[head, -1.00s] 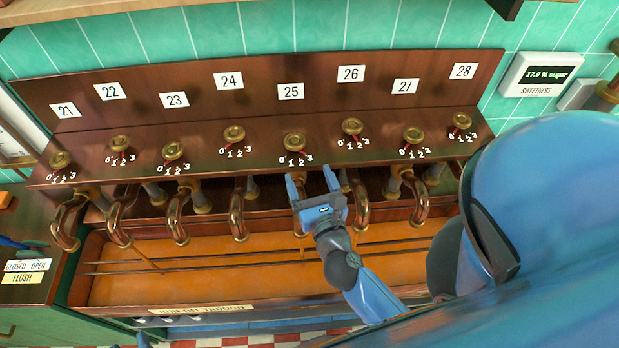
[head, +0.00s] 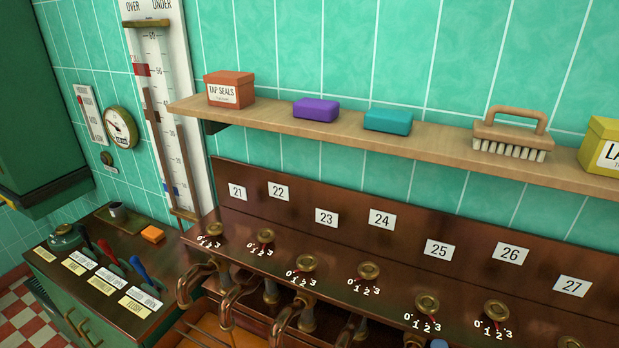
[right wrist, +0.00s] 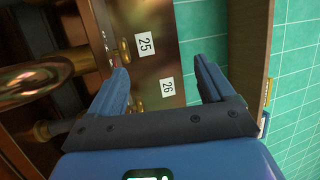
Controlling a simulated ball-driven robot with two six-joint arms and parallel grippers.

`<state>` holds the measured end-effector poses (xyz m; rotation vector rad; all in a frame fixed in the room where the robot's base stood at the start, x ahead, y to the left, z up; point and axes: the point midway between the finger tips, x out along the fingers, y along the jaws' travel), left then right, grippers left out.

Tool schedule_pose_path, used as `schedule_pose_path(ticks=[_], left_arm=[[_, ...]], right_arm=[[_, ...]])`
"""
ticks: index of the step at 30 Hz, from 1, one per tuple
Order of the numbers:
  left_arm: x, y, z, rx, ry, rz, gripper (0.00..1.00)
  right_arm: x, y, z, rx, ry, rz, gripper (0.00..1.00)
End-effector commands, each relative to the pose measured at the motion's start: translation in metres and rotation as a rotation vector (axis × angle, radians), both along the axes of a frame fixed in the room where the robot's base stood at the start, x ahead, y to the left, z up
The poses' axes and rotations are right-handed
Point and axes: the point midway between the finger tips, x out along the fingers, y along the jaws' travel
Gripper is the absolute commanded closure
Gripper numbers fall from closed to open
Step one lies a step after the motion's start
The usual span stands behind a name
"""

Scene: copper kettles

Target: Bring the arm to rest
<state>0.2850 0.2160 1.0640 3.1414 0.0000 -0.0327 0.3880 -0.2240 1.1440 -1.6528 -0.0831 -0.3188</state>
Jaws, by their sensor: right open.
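My right gripper (right wrist: 163,88) is open and empty in the right wrist view. Its two blue fingers are apart, with the panel plates 25 (right wrist: 145,44) and 26 (right wrist: 167,87) showing beyond and between them. A copper spout (right wrist: 40,75) shows at the left of that view. In the head view only a small blue piece shows at the bottom edge, below the knob of tap 25 (head: 427,304); I cannot make out the gripper there. My left gripper is not in view.
The wooden shelf (head: 345,137) above the taps carries a tap seals box (head: 230,90), a purple block (head: 316,110), a teal block (head: 388,122) and a brush (head: 513,136). A green counter with coloured levers (head: 107,249) stands at the left.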

Motion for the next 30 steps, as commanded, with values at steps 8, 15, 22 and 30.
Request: schedule_pose_path(ticks=[8, 15, 22, 30], left_arm=[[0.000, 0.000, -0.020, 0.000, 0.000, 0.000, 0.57], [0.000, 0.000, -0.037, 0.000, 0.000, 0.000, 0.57], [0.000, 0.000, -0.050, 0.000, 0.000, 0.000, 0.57], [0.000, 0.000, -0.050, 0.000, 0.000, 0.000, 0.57]], right_arm=[[-0.037, 0.012, -0.045, -0.862, 0.120, -0.091, 0.18], [-0.073, 0.017, -0.096, -1.382, 0.225, -0.088, 0.18], [-0.102, 0.010, -0.130, -1.473, 0.319, -0.062, 0.18], [-0.102, 0.010, -0.130, -1.473, 0.319, -0.062, 0.18]])
